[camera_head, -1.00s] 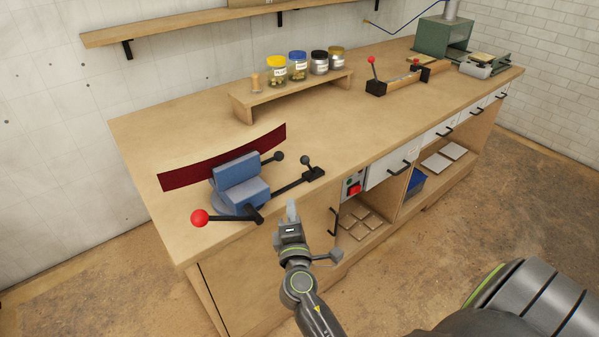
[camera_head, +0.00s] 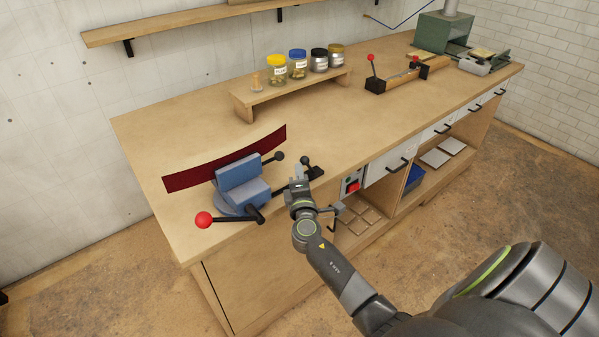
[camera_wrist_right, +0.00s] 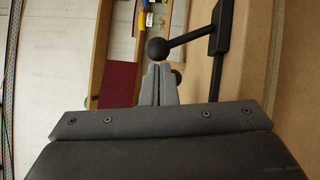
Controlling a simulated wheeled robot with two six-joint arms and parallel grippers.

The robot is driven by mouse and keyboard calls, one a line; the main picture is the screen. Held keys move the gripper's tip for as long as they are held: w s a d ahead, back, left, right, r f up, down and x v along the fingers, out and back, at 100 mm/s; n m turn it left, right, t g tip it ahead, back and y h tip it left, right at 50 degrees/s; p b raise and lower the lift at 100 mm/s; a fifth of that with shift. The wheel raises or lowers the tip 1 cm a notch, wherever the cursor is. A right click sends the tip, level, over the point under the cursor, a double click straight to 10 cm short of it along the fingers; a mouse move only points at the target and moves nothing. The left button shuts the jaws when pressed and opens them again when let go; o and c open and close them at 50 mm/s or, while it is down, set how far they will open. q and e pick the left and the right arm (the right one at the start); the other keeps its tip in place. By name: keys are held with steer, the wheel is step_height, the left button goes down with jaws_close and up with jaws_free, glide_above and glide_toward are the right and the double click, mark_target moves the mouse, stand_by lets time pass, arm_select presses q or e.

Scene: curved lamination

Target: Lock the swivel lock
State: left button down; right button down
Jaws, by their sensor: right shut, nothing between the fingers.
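A blue-grey vise (camera_head: 240,184) sits near the bench's front left edge. It has a black handle with a red ball (camera_head: 204,219). Another black knob (camera_head: 278,157) stands behind it. A black bar runs right from the vise to a small lever with a black ball (camera_head: 305,160). I cannot tell which lever is the swivel lock. My right gripper (camera_head: 298,172) is shut and empty beside the black-ball lever. In the right wrist view, the shut fingers (camera_wrist_right: 160,82) point at a black ball (camera_wrist_right: 157,48), very close; contact is unclear. My left gripper is not in view.
A curved dark red strip (camera_head: 225,161) stands behind the vise. A small wooden riser (camera_head: 292,93) with several jars is farther back. A wooden fixture with a red-ball lever (camera_head: 371,58) is at the right.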

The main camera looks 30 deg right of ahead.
steer(key=shift+d+r+m+p, duration=0.15)
steer(key=shift+r+m+p, duration=0.15)
steer(key=shift+p, duration=0.35)
steer(key=shift+d+r+m+g+y+p, duration=0.3)
steer(key=shift+r+m+g+p, duration=0.15)
steer(key=shift+p, duration=0.55)
steer(key=d+r+m+g+y+p, duration=0.2)
steer(key=d+m+p, duration=0.4)
steer(key=p, duration=0.6)
steer(key=shift+w+d+g+y, duration=0.3)
steer(key=shift+d+g+y, duration=0.3)
steer(key=shift+y, duration=0.3)
steer(key=shift+r, duration=0.1)
